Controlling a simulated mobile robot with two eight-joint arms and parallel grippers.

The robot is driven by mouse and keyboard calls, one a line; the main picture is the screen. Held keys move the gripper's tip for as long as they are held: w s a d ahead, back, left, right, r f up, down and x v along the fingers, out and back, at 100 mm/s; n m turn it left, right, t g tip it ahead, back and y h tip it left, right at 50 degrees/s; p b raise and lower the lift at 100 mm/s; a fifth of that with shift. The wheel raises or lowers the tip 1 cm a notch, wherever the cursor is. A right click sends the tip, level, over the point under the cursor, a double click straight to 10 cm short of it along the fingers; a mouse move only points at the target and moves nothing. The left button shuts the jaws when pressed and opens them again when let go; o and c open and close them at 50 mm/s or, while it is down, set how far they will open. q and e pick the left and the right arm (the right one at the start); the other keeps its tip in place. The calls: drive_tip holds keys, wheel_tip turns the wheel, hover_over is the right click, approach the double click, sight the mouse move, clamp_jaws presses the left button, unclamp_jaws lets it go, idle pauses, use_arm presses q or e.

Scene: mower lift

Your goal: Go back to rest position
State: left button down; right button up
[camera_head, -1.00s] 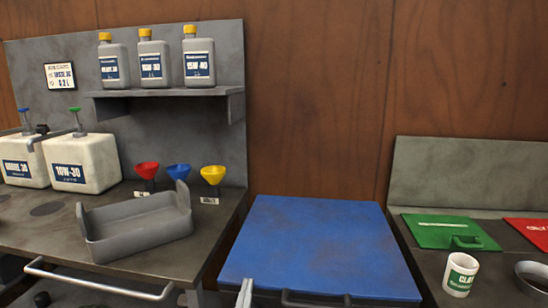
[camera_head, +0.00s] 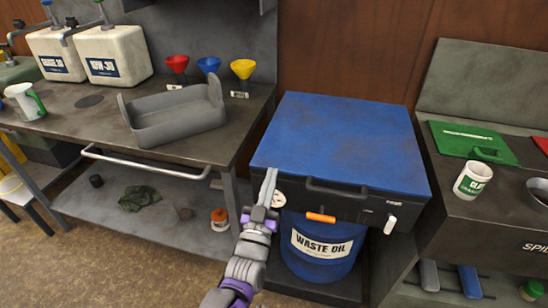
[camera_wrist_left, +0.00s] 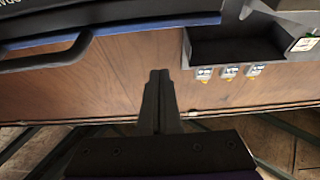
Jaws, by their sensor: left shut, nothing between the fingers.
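My left gripper (camera_head: 267,188) is raised in front of the blue-lidded box on the waste oil stand, near the left end of its handle in the head view. Its fingers are together and empty; the left wrist view also shows the closed fingers (camera_wrist_left: 159,85). No task object is in them. The blue lid (camera_head: 340,140) is down, with a dark bar handle (camera_head: 350,190) along its front. My right gripper is not in view.
A workbench at left carries a grey tray (camera_head: 175,130), funnels and white jugs (camera_head: 112,55). A blue waste oil drum (camera_head: 322,250) stands under the lid. A counter at right holds a white mug (camera_head: 472,182). Open floor (camera_head: 110,260) lies at lower left.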

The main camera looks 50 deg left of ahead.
use_arm(q)
drive_tip(key=shift+v, duration=2.8)
